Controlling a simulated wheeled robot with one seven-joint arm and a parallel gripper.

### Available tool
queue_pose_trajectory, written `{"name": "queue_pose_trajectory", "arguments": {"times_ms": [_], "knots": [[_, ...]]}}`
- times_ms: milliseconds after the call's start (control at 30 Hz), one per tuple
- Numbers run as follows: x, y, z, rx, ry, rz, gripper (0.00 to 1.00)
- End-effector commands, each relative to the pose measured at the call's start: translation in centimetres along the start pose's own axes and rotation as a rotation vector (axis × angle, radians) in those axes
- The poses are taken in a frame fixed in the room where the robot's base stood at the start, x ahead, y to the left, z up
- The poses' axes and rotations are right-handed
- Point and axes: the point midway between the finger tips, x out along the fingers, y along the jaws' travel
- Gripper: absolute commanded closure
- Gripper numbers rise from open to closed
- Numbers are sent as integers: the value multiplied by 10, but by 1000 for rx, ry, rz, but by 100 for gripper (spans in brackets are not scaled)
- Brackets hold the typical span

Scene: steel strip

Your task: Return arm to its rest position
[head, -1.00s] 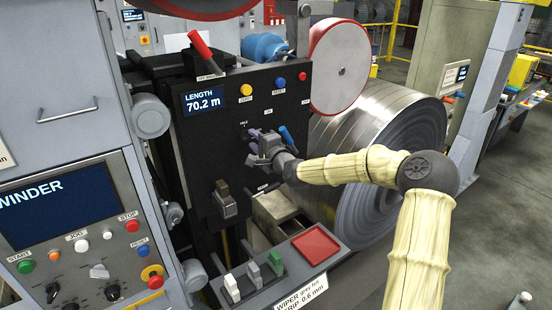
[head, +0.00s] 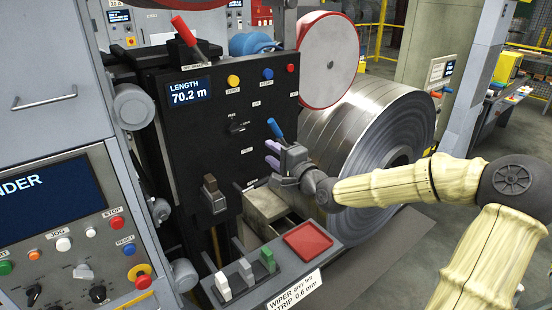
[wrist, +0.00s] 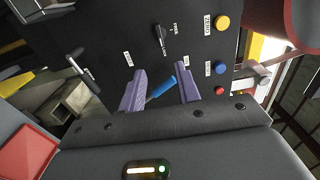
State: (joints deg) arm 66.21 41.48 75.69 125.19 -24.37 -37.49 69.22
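My gripper (head: 272,155) is in front of the black panel (head: 190,125), toward its lower right side. In the wrist view its two purple fingers (wrist: 160,92) stand apart with an open gap between them. A blue-handled lever (head: 275,129) shows beside the gripper, and its blue handle (wrist: 160,88) appears in the gap in the wrist view. I cannot tell whether it touches a finger. A black rotary knob (head: 236,126) is on the panel, apart from the fingers. My arm reaches in from the right.
A large steel coil (head: 385,130) stands behind my arm. A red-handled lever (head: 184,31) is on top of the panel. Below my gripper is a grey ledge with a red tray (head: 308,240) and several small switches. The winder console (head: 60,220) is at left.

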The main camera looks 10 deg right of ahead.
Motion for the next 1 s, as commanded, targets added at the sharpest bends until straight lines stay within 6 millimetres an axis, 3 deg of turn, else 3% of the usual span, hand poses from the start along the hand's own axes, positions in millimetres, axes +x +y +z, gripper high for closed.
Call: {"name": "queue_pose_trajectory", "arguments": {"times_ms": [167,567,667,767,900,1000], "knots": [[-10,0,0,-1,0,0,67],[-9,8,5,-17,-8,26,67],[-6,31,18,-73,-30,107,67],[-7,69,36,-178,-69,246,67],[-23,126,58,-367,-146,475,67],[-43,157,68,-499,-202,624,67]]}}
